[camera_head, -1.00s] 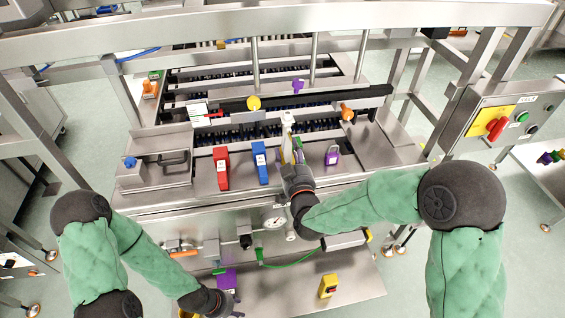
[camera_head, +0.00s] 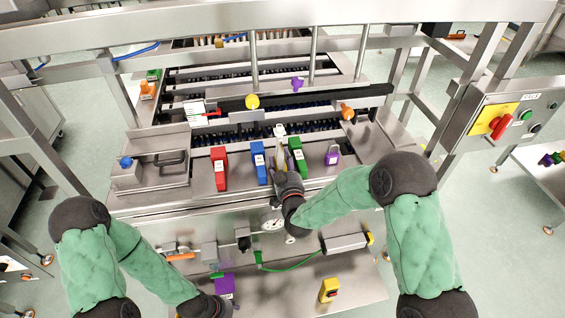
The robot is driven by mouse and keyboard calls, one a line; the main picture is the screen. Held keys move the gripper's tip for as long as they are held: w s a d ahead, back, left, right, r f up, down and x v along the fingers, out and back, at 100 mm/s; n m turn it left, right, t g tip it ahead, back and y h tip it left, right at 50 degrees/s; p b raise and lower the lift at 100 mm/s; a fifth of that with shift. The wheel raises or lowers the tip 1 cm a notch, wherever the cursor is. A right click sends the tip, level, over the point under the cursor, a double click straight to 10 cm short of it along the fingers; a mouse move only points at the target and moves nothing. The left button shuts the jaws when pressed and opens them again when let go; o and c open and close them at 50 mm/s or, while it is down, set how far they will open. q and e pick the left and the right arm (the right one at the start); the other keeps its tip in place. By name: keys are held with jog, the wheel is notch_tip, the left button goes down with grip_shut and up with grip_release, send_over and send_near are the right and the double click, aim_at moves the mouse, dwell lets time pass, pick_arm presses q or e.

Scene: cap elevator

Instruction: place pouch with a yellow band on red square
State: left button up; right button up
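My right gripper (camera_head: 281,138) reaches over the front deck of the machine, between the blue and green blocks. A small white piece with a yellow patch (camera_head: 282,148) shows at its fingers. I cannot tell whether this is the pouch with a yellow band or part of the gripper, nor whether the fingers are shut. My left arm ends at the bottom edge in a black wrist (camera_head: 204,306), beside a purple block (camera_head: 224,286), and its fingers cannot be made out. I cannot make out a red square for certain.
A red block (camera_head: 219,168), a blue block (camera_head: 259,163), a green block (camera_head: 298,158) and a purple tag (camera_head: 332,155) stand in a row on the deck. A yellow box (camera_head: 329,289) stands on the lower shelf. A control box (camera_head: 497,122) is at the right.

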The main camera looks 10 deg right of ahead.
jog(key=shift+r, duration=0.1)
jog(key=o, duration=0.8)
jog(key=shift+c, duration=0.2)
jog(key=shift+o, duration=0.4)
